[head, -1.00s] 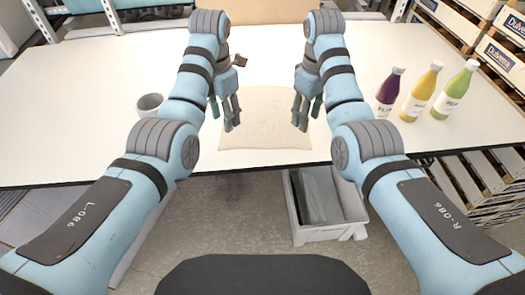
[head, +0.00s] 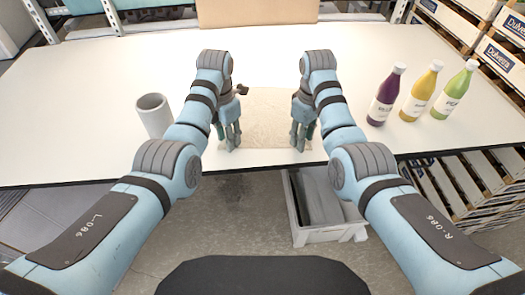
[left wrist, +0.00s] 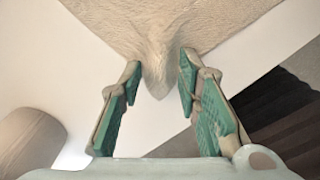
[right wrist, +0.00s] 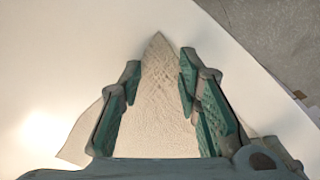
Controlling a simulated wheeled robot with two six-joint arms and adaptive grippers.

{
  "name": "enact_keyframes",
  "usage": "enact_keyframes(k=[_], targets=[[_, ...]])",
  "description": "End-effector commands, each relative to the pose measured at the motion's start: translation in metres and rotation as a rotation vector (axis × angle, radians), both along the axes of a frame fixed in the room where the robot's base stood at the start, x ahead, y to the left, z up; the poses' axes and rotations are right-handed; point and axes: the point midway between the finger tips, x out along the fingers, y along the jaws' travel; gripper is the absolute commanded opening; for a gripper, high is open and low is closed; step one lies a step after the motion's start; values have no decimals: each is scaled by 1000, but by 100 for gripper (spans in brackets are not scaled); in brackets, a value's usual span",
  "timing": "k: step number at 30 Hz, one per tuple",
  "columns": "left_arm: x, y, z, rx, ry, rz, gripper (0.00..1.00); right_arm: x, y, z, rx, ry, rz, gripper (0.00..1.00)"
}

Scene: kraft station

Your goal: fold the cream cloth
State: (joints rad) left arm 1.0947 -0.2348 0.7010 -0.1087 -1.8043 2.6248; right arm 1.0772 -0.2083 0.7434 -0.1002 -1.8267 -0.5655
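The cream cloth (head: 265,108) lies flat on the white table in the head view, near the front edge. My left gripper (head: 231,146) is at its near left corner and my right gripper (head: 299,146) at its near right corner. In the left wrist view, the left fingers (left wrist: 157,80) are open, with a cloth corner (left wrist: 158,65) between their tips. In the right wrist view, the right fingers (right wrist: 157,80) are open on either side of the cloth (right wrist: 155,115), whose pointed corner reaches past the tips. Contact with the cloth cannot be told.
A grey cup (head: 154,117) stands left of my left arm. A purple bottle (head: 385,97), a yellow bottle (head: 420,95) and a green bottle (head: 455,92) stand at the right. A grey bin (head: 325,234) sits on the floor below the table's front edge.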

Motion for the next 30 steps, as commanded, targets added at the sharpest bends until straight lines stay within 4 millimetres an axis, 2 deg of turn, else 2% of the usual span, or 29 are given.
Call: enact_keyframes(k=[1, 10, 30], targets=[[0, 1, -1, 2, 2, 1, 22, -1, -1, -1, -3, 3, -1, 22], [-1, 1, -3, 3, 3, 2, 0, -1, -1, -3, -3, 4, -1, 0], [-1, 2, -4, 4, 5, 2, 0, -1, -2, -5, -4, 6, -3, 0]])
